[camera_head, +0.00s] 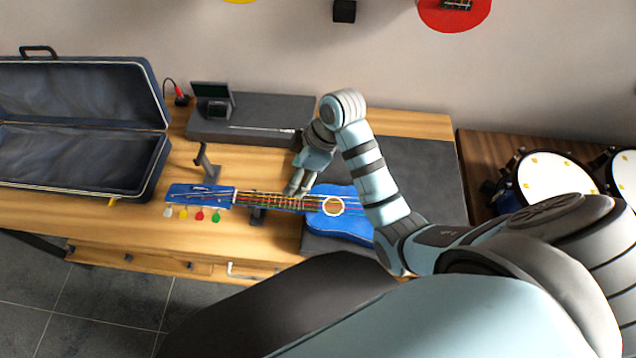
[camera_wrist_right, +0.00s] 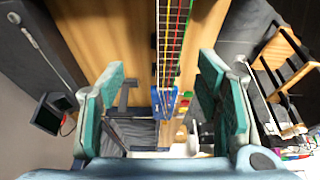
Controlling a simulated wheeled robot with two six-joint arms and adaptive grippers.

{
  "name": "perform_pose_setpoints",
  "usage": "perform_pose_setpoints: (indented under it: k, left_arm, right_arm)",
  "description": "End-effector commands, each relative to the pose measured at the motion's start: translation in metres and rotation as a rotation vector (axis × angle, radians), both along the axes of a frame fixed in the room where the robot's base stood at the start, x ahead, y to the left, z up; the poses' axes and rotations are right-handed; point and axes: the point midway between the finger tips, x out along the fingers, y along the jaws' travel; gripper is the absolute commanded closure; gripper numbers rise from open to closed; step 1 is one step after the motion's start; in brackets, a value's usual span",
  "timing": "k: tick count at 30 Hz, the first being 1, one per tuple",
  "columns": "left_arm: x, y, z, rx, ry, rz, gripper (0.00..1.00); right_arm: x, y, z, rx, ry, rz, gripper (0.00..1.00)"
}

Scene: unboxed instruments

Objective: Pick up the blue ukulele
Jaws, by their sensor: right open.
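The blue ukulele (camera_head: 342,222) lies on the wooden table in the head view, its body to the right and its headstock with coloured tuning pegs to the left. Its neck has rainbow-coloured strings. My right gripper (camera_head: 297,190) is at the neck, close to where it meets the body. In the right wrist view the neck (camera_wrist_right: 172,45) runs between the two open teal-padded fingers of the right gripper (camera_wrist_right: 165,95), with a gap on each side. The blue headstock (camera_wrist_right: 164,103) shows farther off. My arm covers part of the ukulele's body. My left gripper is not in view.
An open dark blue case (camera_head: 160,150) stands on the left of the table (camera_head: 140,212). A small upright holder (camera_head: 206,162) stands behind the headstock. Drums (camera_head: 550,178) are at the right.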

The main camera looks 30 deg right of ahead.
Motion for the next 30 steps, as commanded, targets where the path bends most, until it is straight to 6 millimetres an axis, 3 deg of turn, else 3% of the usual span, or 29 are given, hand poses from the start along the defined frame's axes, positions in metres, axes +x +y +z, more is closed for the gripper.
perform_pose_setpoints:
  k: [6,12,18,25,30]
  left_arm:
    - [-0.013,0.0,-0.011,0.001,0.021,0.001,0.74]
    - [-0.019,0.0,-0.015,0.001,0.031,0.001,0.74]
    - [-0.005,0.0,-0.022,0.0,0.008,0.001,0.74]
    - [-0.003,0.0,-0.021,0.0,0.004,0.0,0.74]
    - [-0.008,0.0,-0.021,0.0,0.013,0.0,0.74]
  right_arm:
    - [0.008,0.016,-0.058,0.0,0.007,-0.009,0.42]
    - [0.013,0.026,-0.083,-0.001,0.006,-0.009,0.42]
    - [0.017,0.038,-0.119,-0.001,0.006,-0.008,0.42]
    - [0.018,0.04,-0.122,-0.003,0.003,-0.007,0.42]
    - [0.018,0.04,-0.122,-0.003,0.003,-0.007,0.67]
